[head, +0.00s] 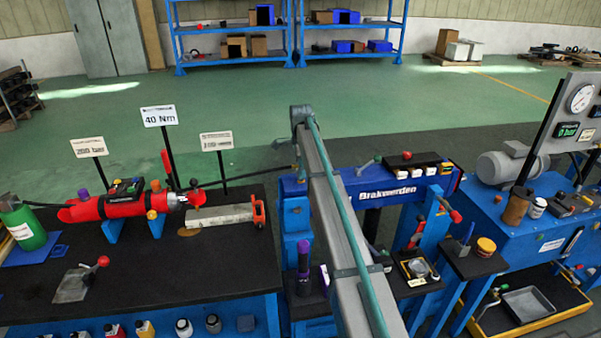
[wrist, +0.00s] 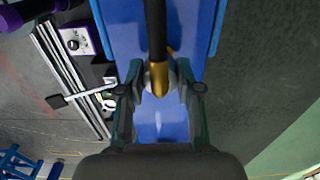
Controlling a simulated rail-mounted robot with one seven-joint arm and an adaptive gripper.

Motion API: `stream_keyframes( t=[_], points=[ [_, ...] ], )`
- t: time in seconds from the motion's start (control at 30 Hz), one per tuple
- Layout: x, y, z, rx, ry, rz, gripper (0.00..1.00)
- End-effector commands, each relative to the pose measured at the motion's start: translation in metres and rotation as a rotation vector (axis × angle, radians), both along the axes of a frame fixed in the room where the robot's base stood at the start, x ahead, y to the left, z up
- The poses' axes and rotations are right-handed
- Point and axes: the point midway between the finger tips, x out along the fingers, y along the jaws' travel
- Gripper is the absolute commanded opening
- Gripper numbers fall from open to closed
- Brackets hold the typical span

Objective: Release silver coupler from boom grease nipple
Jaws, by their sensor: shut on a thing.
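In the wrist view, my gripper (wrist: 160,90) has its two dark green fingers on either side of the silver coupler (wrist: 148,79). It is shut on the coupler. A brass-coloured elbow covers the middle of the coupler, and a black hose (wrist: 156,30) runs from it to the top edge. A bright blue surface (wrist: 150,124) lies behind the coupler. The boom grease nipple is hidden, so I cannot tell whether the coupler is seated on it. In the head view I cannot make out the gripper or coupler.
In the head view, a black-topped bench (head: 140,265) at left carries a red cylinder (head: 120,206). The blue stand marked "Brakwerden" (head: 388,192) is right of centre. A blue pump unit (head: 530,237) stands at right. Open green floor (head: 235,90) lies behind.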

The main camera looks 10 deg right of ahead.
Motion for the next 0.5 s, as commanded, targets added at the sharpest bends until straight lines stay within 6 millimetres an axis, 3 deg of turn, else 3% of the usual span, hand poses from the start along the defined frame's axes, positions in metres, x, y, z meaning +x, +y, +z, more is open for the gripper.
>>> stream_keyframes(
  t=[0.5],
  points=[
    [0.0003, 0.0000, 0.0052, 0.000, -0.001, 0.000, 0.00]
  ],
)
